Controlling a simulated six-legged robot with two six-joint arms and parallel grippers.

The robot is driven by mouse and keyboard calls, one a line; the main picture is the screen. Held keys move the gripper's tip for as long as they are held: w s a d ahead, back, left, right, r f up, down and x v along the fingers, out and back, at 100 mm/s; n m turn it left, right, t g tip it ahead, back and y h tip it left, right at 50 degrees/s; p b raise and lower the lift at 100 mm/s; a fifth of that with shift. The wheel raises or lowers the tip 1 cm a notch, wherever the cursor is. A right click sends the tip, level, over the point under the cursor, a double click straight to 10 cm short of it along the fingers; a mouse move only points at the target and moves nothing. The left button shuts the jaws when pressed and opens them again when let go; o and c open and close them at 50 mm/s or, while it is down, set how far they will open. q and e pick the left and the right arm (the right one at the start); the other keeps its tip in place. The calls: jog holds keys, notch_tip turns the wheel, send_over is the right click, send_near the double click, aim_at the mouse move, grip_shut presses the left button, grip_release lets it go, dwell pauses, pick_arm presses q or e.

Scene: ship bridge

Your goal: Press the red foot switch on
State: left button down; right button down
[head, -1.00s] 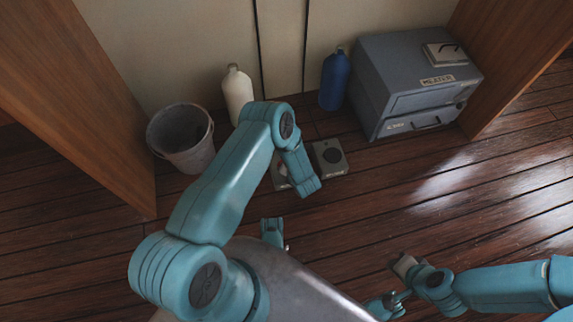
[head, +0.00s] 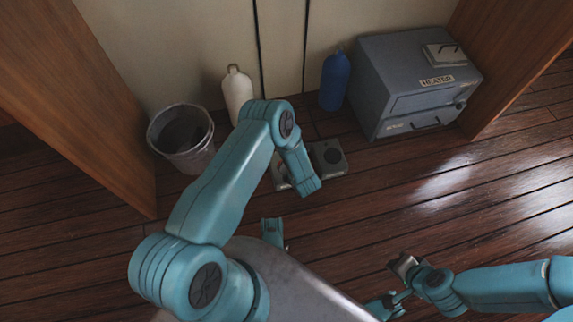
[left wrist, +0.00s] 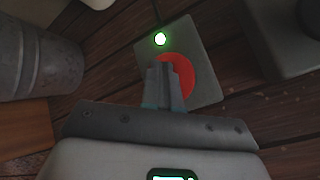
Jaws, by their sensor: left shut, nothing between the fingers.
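The red foot switch is a grey plate (left wrist: 205,68) with a round red button (left wrist: 184,72) and a bright green lamp (left wrist: 160,39), lit, in the left wrist view. In the head view only part of its plate (head: 280,174) shows; my left arm covers the rest. My left gripper (left wrist: 165,66) is shut and empty, with its fingertips over the left part of the red button. I cannot tell whether they touch it. In the head view my left fingertips are hidden behind the arm. My right gripper (head: 402,263) is far from the switch; its jaw state is unclear.
A second foot switch (head: 330,157) with a dark button stands right of the red one. A bin (head: 190,160), a white bottle (head: 237,92), a blue bottle (head: 334,82) and a grey heater (head: 390,65) stand along the wall. The floor (head: 400,205) at right is clear.

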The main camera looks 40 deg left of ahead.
pick_arm(q)
jog(key=shift+r, duration=0.15)
jog(key=shift+r+p, duration=2)
jog(key=shift+r, duration=0.95)
jog(key=shift+f, duration=0.1)
